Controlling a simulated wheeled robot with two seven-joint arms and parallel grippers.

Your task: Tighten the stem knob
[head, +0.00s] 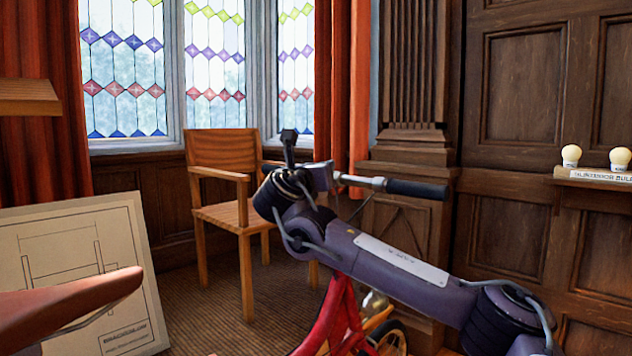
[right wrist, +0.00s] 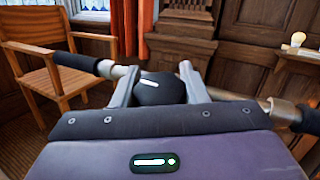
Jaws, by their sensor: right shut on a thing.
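The stem knob (right wrist: 160,90) is a rounded black knob with a white mark, seen in the right wrist view. My right gripper (right wrist: 159,74) has its two grey fingers on either side of the knob and is shut on it. A silver handlebar with black grips runs past behind the fingers; one grip (right wrist: 78,62) shows at the left. In the head view the handlebar grip (head: 417,190) sticks out to the right, and my right arm hides the knob. The red bicycle frame (head: 330,318) shows below that arm. My left gripper is not in view.
A wooden armchair (head: 217,165) stands behind, near the windows. A drawing board (head: 125,225) leans at the left. A brown saddle (head: 75,302) is in the near left. A shelf (head: 595,175) with white bulbs is on the panelled wall at the right.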

